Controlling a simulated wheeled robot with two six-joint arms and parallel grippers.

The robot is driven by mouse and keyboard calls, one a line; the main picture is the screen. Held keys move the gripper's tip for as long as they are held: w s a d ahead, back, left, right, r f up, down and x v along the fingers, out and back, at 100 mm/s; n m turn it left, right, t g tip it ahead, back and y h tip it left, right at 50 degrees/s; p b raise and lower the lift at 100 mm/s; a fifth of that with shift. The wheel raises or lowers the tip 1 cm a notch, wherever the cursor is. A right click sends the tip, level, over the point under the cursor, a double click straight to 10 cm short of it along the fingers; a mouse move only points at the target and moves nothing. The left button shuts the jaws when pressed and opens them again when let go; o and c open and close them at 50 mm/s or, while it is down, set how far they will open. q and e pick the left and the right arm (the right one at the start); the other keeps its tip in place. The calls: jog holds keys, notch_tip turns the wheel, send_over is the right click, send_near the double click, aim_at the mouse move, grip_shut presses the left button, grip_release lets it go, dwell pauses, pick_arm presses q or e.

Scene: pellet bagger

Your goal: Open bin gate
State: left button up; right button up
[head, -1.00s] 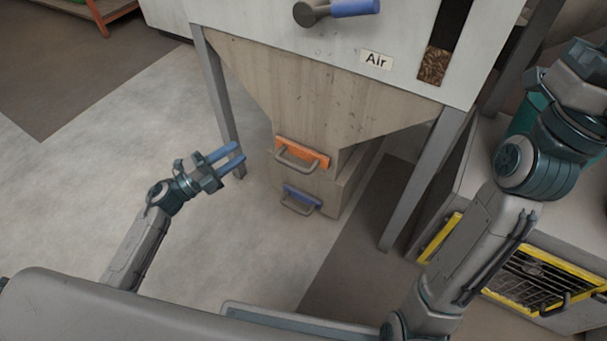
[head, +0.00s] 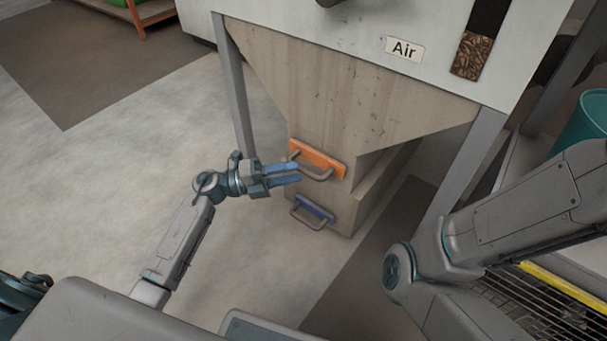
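The bin (head: 345,85) is a wood-toned hopper that narrows downward. At its outlet is an orange plate (head: 318,156) with a grey bar handle (head: 316,175). Below it is a blue plate (head: 316,208) with a similar handle (head: 308,219). My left gripper (head: 299,172) is level with the orange plate, its two blue fingers pointing right with a narrow gap between them. Its fingertips are at the left end of the orange plate's handle in the picture; I cannot tell if they touch it. My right gripper is out of view; only its arm shows at the right.
Grey legs (head: 237,95) stand either side of the hopper. The white panel above bears an "Air" label (head: 404,49) and a window of brown pellets (head: 472,55). A yellow-edged grille (head: 525,300) and a teal container (head: 585,125) are at the right.

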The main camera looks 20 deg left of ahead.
aim_at(303, 169)
pick_arm(q)
jog(key=shift+b+x, duration=0.45)
jog(key=shift+x, duration=1.4)
grip_shut()
